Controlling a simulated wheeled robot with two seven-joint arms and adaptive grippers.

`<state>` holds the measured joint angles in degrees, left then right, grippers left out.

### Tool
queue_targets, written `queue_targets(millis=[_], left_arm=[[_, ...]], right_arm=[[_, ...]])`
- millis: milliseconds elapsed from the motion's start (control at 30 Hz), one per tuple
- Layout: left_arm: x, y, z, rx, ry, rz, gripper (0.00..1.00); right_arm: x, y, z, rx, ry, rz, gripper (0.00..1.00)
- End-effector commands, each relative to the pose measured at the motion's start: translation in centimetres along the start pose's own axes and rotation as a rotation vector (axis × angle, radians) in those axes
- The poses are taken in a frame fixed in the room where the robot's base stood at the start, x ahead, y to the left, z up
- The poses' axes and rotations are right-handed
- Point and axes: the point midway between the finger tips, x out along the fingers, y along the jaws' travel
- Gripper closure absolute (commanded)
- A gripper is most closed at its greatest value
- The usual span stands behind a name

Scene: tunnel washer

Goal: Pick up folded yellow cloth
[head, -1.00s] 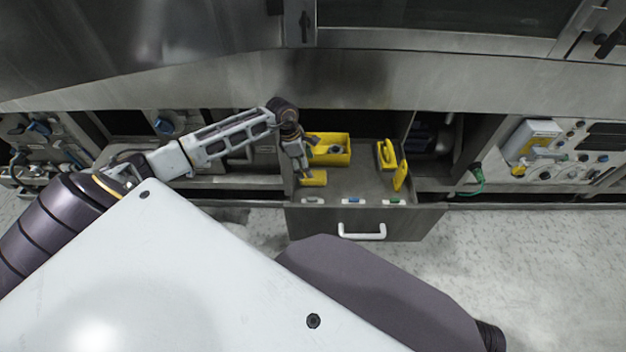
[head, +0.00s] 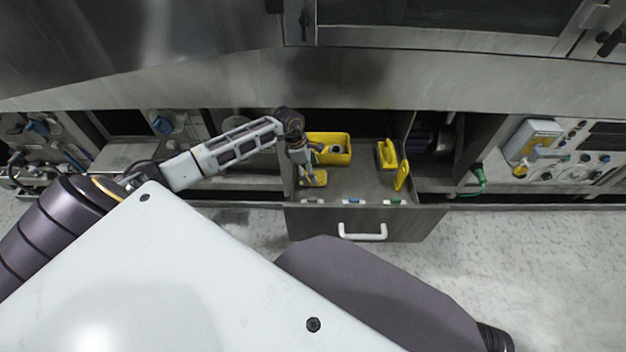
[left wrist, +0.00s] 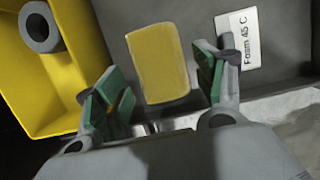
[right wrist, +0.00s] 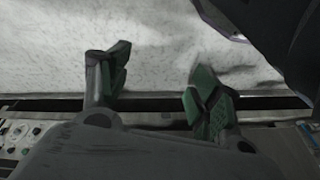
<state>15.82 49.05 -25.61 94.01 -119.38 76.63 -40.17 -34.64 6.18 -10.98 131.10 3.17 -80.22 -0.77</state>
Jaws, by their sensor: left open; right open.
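The folded yellow cloth (head: 317,179) lies flat at the left front of the open drawer. In the left wrist view the cloth (left wrist: 158,62) lies between and just beyond the fingertips, with bare drawer floor on both sides of it. My left gripper (head: 308,178) is open and empty above the cloth and covers part of it in the head view. Its green-padded fingers (left wrist: 163,85) stand apart and do not visibly touch the cloth. My right gripper (right wrist: 156,78) is open and empty over the pale floor and is not seen in the head view.
The drawer (head: 365,225) has a white handle. A yellow bin (head: 341,157) with a grey ring stands behind the cloth. Other yellow items (head: 388,158) stand at the drawer's right. A white label (left wrist: 236,38) lies beside the cloth. The counter edge (head: 360,88) overhangs the drawer's back.

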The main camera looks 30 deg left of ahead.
Motion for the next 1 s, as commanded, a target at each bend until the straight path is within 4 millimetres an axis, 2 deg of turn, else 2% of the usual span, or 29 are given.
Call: queue_targets(millis=[100,300,800,1000], left_arm=[[1.4,0.0,0.1,-0.001,-0.001,-0.001,0.3],[2.6,0.1,0.1,0.0,0.0,0.0,0.3],[2.7,0.1,0.1,0.0,0.001,0.001,0.3],[2.7,0.1,0.1,0.0,0.001,0.001,0.55]], right_arm=[[-0.6,-0.2,-0.2,-0.001,0.015,-0.004,0.36],[-1.5,-0.3,-0.4,-0.004,0.025,-0.007,0.36],[-1.6,-0.3,-0.5,-0.005,0.028,-0.006,0.36],[-1.6,-0.3,-0.6,-0.005,0.029,-0.006,0.36]])
